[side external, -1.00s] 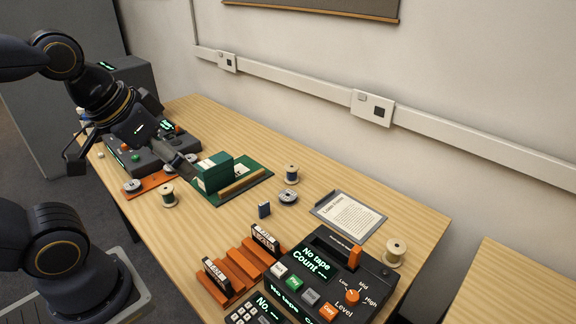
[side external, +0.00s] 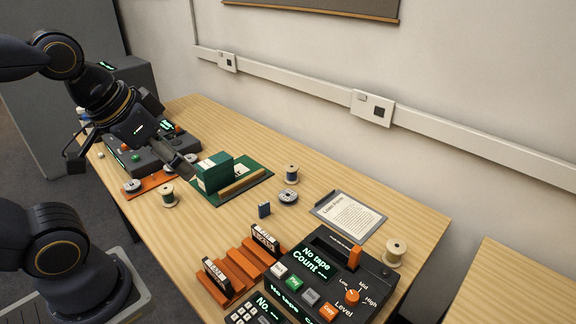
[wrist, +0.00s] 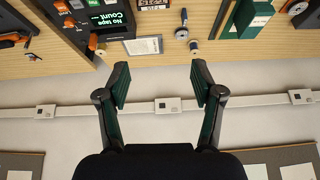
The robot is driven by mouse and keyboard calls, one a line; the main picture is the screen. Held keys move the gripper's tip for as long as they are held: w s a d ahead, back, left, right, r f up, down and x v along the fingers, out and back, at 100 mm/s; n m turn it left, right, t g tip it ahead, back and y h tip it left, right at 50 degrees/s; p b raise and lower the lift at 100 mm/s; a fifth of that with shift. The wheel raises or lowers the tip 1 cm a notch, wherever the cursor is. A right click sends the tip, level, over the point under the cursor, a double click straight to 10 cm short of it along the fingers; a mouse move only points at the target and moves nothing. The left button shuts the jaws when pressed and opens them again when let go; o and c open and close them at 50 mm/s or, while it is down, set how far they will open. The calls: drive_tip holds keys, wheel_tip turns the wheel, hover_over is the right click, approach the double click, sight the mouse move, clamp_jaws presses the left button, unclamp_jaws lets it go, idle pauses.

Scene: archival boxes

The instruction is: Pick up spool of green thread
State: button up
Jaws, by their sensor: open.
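Three upright thread spools stand on the wooden table in the side external view. One spool (side external: 168,196) with dull greyish-green thread is at the left front edge, one dark blue-green spool (side external: 291,174) is at the back middle, and a beige spool (side external: 394,254) is at the right. I cannot tell for sure which thread is green. My gripper (side external: 186,168) is above the table by the green box, apart from the spools. In the wrist view my gripper (wrist: 160,78) is open and empty, with a spool (wrist: 193,46) beyond its right finger.
The green box (side external: 214,172) stands on a green mat close to my gripper. A flat metal reel (side external: 288,197), a clipboard (side external: 348,214), an orange rack (side external: 240,272) and a tape-counting machine (side external: 333,272) occupy the table. Bare wood lies between the front-left spool and the rack.

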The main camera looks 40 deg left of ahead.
drive_tip(key=w+a+r+m, duration=0.1)
drive_tip(key=w+a+r, duration=0.3)
drive_tip(key=w, duration=0.5)
drive_tip(key=n+g, duration=0.5)
drive_tip(key=n, duration=0.1)
hover_over(165, 189)
drive_tip(key=s, duration=0.1)
wheel_tip(165, 189, down, 21)
drive_tip(key=shift+y, duration=0.3)
drive_tip(key=f, duration=0.7)
drive_tip(key=w+f, duration=0.1)
drive_tip(key=f, duration=0.2)
drive_tip(key=shift+a+f, duration=0.2)
drive_tip(key=shift+f, duration=0.05)
wheel_tip(165, 189, down, 6)
drive_tip(key=shift+w+r, duration=0.1)
drive_tip(key=shift+w, duration=0.05)
